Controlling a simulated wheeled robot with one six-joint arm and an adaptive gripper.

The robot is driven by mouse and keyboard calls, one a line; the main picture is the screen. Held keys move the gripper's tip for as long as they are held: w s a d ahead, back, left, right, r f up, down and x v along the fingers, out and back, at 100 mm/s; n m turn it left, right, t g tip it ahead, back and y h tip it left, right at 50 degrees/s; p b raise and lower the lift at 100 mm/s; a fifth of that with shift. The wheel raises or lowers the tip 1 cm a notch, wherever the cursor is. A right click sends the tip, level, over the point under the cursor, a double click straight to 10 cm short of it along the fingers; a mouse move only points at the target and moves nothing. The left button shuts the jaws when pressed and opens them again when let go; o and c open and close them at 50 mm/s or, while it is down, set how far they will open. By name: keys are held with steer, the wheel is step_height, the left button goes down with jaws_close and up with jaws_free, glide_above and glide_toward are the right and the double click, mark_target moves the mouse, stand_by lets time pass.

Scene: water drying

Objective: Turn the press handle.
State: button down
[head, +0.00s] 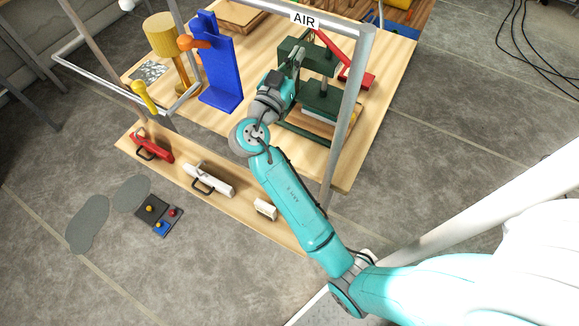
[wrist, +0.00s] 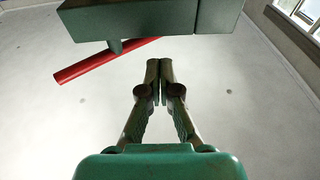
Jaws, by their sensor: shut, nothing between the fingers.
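The dark green press (head: 322,98) stands on the right part of the wooden table. Its red handle (head: 331,45) slants from the top of the press down to the right; a red block lies near its lower end. In the wrist view the red handle (wrist: 98,63) runs beneath the green press head (wrist: 148,18), which hides its upper end. My gripper (head: 299,50) is at the press's upper left, just left of the handle. In the wrist view my gripper (wrist: 160,64) is shut and empty, with its tips apart from the handle.
A metal post (head: 346,115) of the frame with an AIR sign (head: 304,19) stands right of my arm. A blue stand (head: 221,70) and a yellow cylinder (head: 162,36) are to the left. The front shelf (head: 240,213) carries red and white tools.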

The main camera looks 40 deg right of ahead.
steer(key=v, duration=1.1)
steer(key=s+a+f+n+t+y, duration=0.1)
steer(key=s+f+n+t+y, duration=0.2)
steer(key=f, duration=0.6)
steer(key=s+a+f+n+t+y, duration=0.1)
steer(key=s+f+n+t+y, duration=0.1)
steer(key=s+f+n+y, duration=0.3)
steer(key=shift+a+f+n+t+y, duration=0.25)
steer(key=shift+f+n+t+y, duration=0.15)
steer(key=shift+f+n+y, duration=1.6)
steer(key=shift+s+f+h, duration=0.1)
steer(key=shift+f+h, duration=0.3)
steer(key=shift+f, duration=0.2)
